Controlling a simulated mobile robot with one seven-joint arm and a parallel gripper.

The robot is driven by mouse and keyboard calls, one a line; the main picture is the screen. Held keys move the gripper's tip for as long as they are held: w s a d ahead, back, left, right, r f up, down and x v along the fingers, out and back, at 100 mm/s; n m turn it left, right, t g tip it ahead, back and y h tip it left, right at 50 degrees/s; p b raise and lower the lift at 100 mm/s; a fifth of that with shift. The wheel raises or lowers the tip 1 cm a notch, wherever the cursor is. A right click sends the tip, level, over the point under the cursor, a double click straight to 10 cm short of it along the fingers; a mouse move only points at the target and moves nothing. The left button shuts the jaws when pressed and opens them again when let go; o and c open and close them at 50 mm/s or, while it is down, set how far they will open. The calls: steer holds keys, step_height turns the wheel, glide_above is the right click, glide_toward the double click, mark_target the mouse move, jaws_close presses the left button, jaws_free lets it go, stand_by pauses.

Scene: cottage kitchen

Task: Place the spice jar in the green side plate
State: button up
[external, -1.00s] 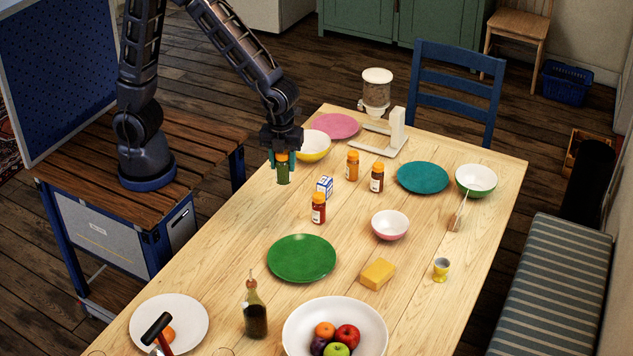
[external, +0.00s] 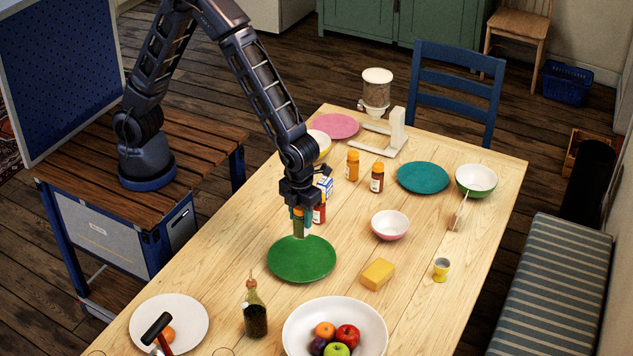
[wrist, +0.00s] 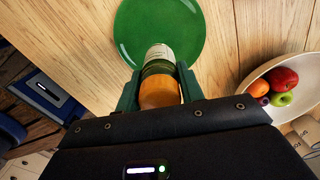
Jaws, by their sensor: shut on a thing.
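My gripper (external: 299,220) is shut on a spice jar (external: 298,228) with an orange lid and a green body. In the wrist view the jar (wrist: 159,66) sits between the two green fingers, lid toward the camera. The green side plate (external: 301,262) lies on the table. In the external view the jar is upright at the plate's far edge; I cannot tell whether its base touches the plate. The plate (wrist: 135,27) also shows beyond the jar in the wrist view.
A red spice jar (external: 319,214) and a blue-white box (external: 325,188) stand close behind my gripper. A yellow sponge (external: 377,274), an oil bottle (external: 254,312) and a white fruit bowl (external: 372,342) surround the plate. Two more jars (external: 353,166) stand farther back.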

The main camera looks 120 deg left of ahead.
step_height(320, 180, down, 10)
stand_by(0.6)
steer(key=shift+f, duration=0.1)
steer(key=o, duration=1.1)
steer(key=shift+c, duration=0.2)
